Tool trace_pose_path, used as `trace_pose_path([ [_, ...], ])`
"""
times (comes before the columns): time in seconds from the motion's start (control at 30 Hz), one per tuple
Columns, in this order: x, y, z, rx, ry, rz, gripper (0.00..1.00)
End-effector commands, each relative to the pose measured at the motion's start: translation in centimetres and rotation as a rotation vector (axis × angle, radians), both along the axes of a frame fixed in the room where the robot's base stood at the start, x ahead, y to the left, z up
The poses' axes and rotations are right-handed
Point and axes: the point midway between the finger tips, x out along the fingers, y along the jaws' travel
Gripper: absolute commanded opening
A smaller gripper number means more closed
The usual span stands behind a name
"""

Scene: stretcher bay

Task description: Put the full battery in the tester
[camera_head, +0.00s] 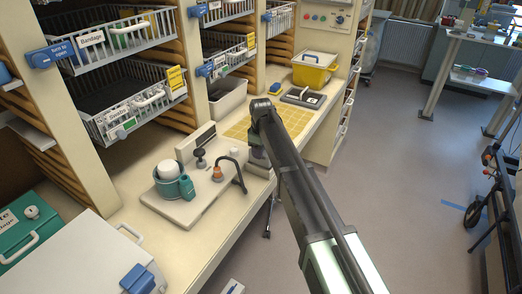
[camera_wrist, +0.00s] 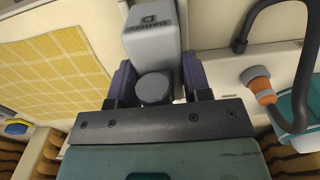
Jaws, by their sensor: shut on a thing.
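My gripper (camera_wrist: 156,82) is shut on a light grey battery (camera_wrist: 152,42) marked "Battery D", seen in the wrist view. The dark purple fingers stand on both sides of it, and a round dark grey cap on it lies between them. In the head view my gripper (camera_head: 259,156) is mostly hidden behind my arm, over the front edge of the counter. I cannot tell for sure which thing is the tester. Left of my gripper is a pale board (camera_head: 187,205) with a teal holder (camera_head: 184,188), an orange-tipped part (camera_head: 217,174) and a black curved tube (camera_head: 239,172).
A yellow gridded mat (camera_head: 238,131) lies on the counter beyond the board. Behind it are a grey tray (camera_head: 291,99) and a yellow bin (camera_head: 313,75). Shelves with wire baskets (camera_head: 120,40) line the left. A white case (camera_head: 85,262) stands at the near left.

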Motion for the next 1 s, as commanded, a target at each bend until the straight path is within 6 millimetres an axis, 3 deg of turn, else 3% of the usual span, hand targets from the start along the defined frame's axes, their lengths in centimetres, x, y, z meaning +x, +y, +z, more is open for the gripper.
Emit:
trace_pose_path([
  [1.0,0.0,0.0,-2.3,0.0,0.0,0.0,0.06],
])
